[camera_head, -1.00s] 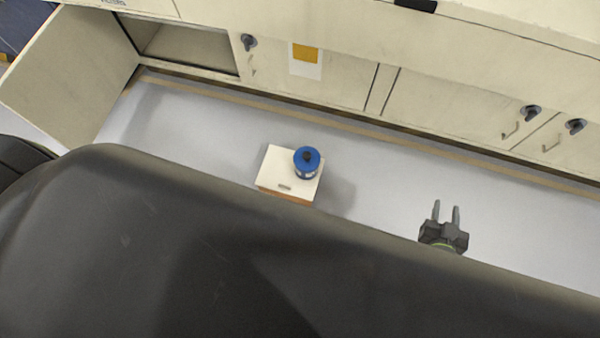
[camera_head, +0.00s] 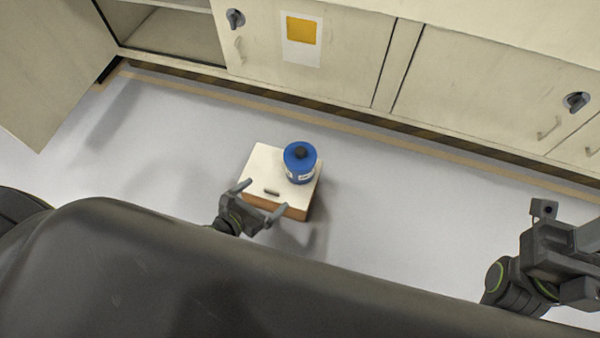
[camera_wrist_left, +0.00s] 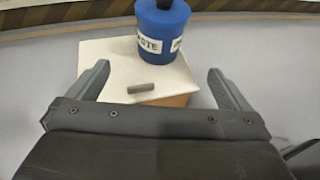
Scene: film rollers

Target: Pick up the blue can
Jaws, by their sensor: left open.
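The blue can (camera_head: 300,163) has a dark knob on its lid and a white label band. It stands upright on a small cream box (camera_head: 262,163) with orange-brown sides. My left gripper (camera_head: 262,199) is open and empty at the box's near-left side, short of the can. In the left wrist view the can (camera_wrist_left: 162,28) stands beyond and between the spread fingers (camera_wrist_left: 158,68), apart from them; its top is cut off. My right gripper (camera_head: 560,245) is at the right edge, away from the can; its jaw opening is unclear.
Cream cabinets (camera_head: 480,90) with handles and dark knobs line the back. A cabinet door (camera_head: 45,70) stands open at the left. The grey floor (camera_head: 420,190) around the box is clear. A yellow-and-white sign (camera_head: 302,38) hangs on a cabinet.

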